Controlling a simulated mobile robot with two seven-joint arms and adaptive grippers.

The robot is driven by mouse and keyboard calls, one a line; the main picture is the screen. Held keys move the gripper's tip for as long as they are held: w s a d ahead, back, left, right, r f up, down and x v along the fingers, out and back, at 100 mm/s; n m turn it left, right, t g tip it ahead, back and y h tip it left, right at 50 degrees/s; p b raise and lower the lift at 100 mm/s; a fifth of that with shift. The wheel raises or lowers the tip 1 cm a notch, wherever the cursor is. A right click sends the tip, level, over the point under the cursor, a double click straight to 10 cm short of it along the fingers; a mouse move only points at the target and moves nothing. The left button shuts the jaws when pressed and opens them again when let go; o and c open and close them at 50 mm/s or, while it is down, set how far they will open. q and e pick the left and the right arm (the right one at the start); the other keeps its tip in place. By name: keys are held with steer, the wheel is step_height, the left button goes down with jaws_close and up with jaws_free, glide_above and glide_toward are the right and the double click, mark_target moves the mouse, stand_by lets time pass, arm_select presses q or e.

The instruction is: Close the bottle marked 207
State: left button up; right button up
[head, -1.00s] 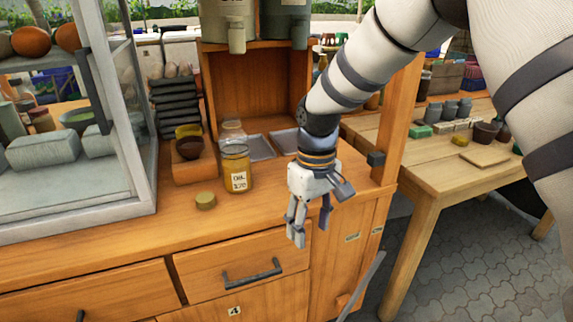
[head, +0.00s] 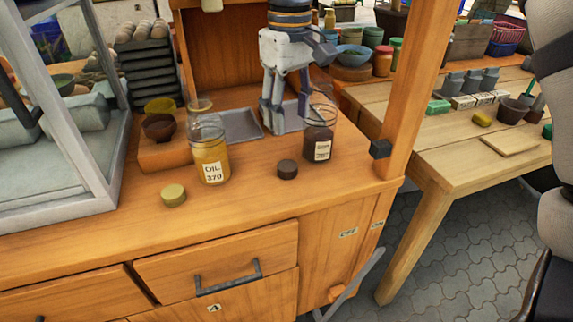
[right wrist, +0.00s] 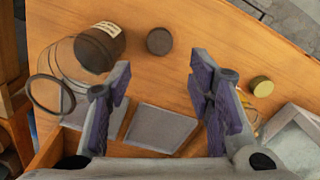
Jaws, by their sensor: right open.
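A glass bottle with dark contents (head: 318,140) stands upright and uncapped on the wooden counter; its label is too small to read. It also shows in the right wrist view (right wrist: 101,48) at upper left. A dark round lid (head: 287,169) lies on the counter just left of it, and in the wrist view (right wrist: 159,41) too. A bottle labelled OIL 370 (head: 211,158) stands further left, uncapped, with a yellow lid (head: 173,195) near its front. My right gripper (head: 288,128) is open and empty, above and behind the dark lid, left of the dark bottle. My left gripper is out of view.
Grey trays (head: 240,125) lie behind the bottles. Small bowls (head: 159,127) on a wooden block and a glass case (head: 70,150) stand at left. A wooden post (head: 413,85) rises at right. The counter's front strip is clear.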

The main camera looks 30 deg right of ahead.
glide_above(289, 167)
step_height(289, 167, down, 7)
steer(key=shift+w, duration=0.1)
step_height(289, 167, down, 5)
steer(key=shift+f, duration=0.1)
stand_by(0.5)
steer(key=c, duration=0.5)
